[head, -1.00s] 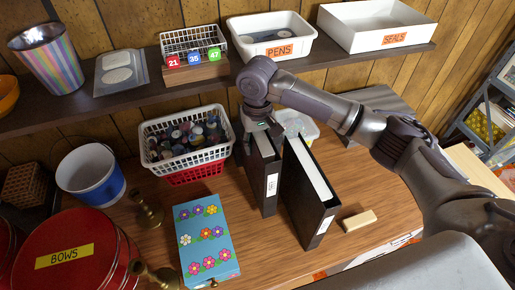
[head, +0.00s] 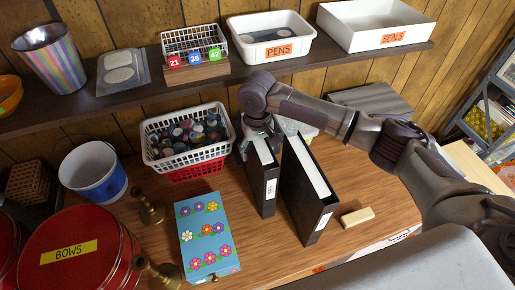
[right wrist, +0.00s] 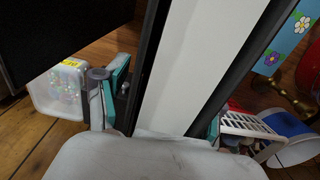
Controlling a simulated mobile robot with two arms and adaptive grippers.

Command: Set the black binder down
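Two black binders with white pages stand upright on the wooden table. The left, narrower black binder (head: 263,188) has my right gripper (head: 262,138) at its far end. In the right wrist view its pages (right wrist: 190,62) run between my two fingers. The left finger pad stands a little apart from the cover; the right one is close beside it, and contact there is unclear. My right gripper looks open around the binder. The larger black binder (head: 312,195) stands just to the right, with a gap between them. My left gripper is not in view.
A wooden block (head: 357,217) lies right of the larger binder. A translucent tub (right wrist: 58,90) is close by. The shelf (head: 130,100) runs above.

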